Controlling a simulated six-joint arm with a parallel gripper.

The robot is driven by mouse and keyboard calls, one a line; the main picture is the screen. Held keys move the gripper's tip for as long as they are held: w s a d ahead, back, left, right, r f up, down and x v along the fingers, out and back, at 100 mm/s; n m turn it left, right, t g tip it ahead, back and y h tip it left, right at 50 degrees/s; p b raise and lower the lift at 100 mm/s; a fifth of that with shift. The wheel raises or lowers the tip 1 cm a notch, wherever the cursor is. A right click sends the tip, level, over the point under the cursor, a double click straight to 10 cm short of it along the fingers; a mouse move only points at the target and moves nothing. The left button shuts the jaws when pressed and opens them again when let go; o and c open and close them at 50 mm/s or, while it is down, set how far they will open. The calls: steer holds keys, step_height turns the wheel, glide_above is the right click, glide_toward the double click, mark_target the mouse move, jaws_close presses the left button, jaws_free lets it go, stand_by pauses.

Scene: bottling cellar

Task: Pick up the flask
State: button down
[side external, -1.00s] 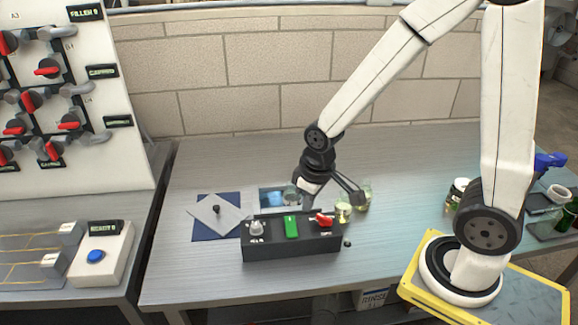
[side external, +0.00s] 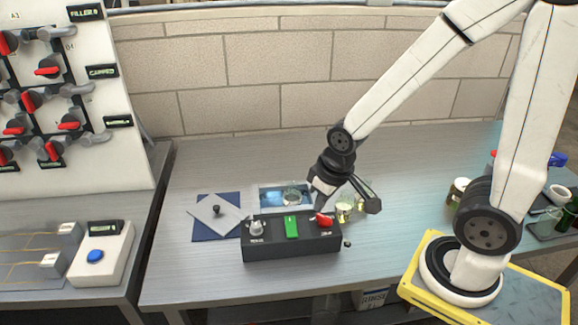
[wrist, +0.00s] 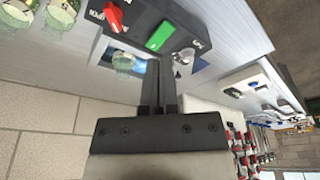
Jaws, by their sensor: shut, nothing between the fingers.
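Two small glass vessels with yellow liquid, either possibly the flask, stand behind the right end of the black control box. The nearer vessel (side external: 344,210) and the farther vessel (side external: 364,188) are partly covered by my gripper (side external: 319,203) in the side view. Glass vessels also show at the top left of the wrist view, one (wrist: 60,13) beside another (wrist: 17,14). My gripper's fingers (wrist: 157,63) are shut and empty, left of the vessels in the side view and apart from them in the wrist view.
The black control box (side external: 270,242) with a green switch and red knob stands in front of my gripper. Behind it is a blue-lit panel (side external: 270,192) with a round clear object (side external: 292,196). A plate lies on a blue mat (side external: 203,231) at left. The back bench is clear.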

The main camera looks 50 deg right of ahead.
stand_by(0.4)
jaws_free()
steer(key=m+g, duration=0.3)
steer(key=m, duration=1)
glide_above(292, 195)
steer(key=d, duration=0.1)
steer(key=f, duration=0.5)
steer(key=shift+w+d+f, duration=0.15)
steer(key=shift+w+f, duration=0.15)
steer(key=shift+w, duration=0.05)
steer(key=shift+f, duration=1.35)
steer(key=shift+f, duration=0.1)
steer(key=shift+w+f, duration=0.1)
steer(key=shift+f, duration=2.35)
